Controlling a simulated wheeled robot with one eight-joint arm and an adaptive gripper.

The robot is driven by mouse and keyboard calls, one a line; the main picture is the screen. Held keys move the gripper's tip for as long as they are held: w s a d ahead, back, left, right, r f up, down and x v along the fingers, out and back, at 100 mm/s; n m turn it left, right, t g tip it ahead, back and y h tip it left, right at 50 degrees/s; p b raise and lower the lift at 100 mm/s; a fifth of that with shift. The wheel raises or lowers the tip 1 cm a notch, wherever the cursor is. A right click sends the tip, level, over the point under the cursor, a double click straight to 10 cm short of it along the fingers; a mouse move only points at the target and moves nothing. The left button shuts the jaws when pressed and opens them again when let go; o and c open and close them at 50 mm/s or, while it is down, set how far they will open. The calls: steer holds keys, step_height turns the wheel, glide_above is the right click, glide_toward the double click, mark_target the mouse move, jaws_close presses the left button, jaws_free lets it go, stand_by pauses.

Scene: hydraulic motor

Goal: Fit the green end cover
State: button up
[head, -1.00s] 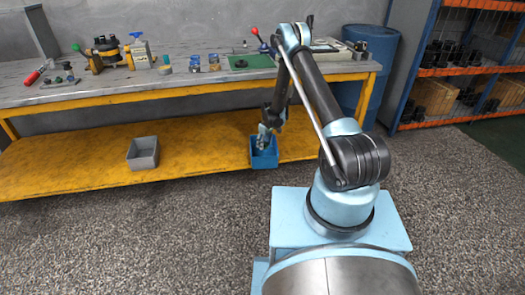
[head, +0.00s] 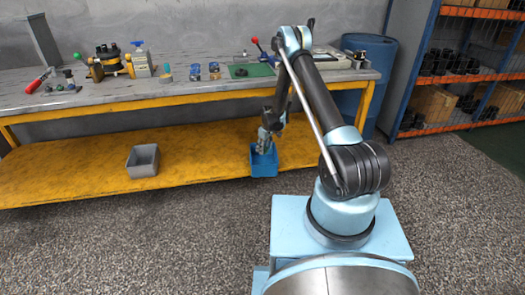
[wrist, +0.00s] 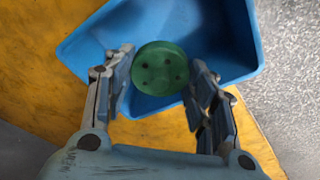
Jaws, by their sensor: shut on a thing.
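The green end cover (wrist: 160,68) is a round disc with several small dark holes, seen in the wrist view. My gripper (wrist: 161,72) is shut on it, with one finger on each side. In the head view my gripper (head: 264,147) is at the mouth of the blue bin (head: 263,169); the cover is too small to make out there. The bin also shows in the wrist view (wrist: 92,48), behind the cover, and its visible inside looks empty. A yellow and black assembly (head: 108,62) stands on the bench; I cannot tell whether it is the motor.
The blue bin stands on the yellow lower shelf (head: 205,150), under the workbench (head: 150,92). A grey bin (head: 143,161) stands further left. The bench top holds small parts, a green mat (head: 250,71) and a red-handled tool (head: 38,80). A blue barrel (head: 372,60) and rack are right.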

steer(key=shift+r, duration=0.35)
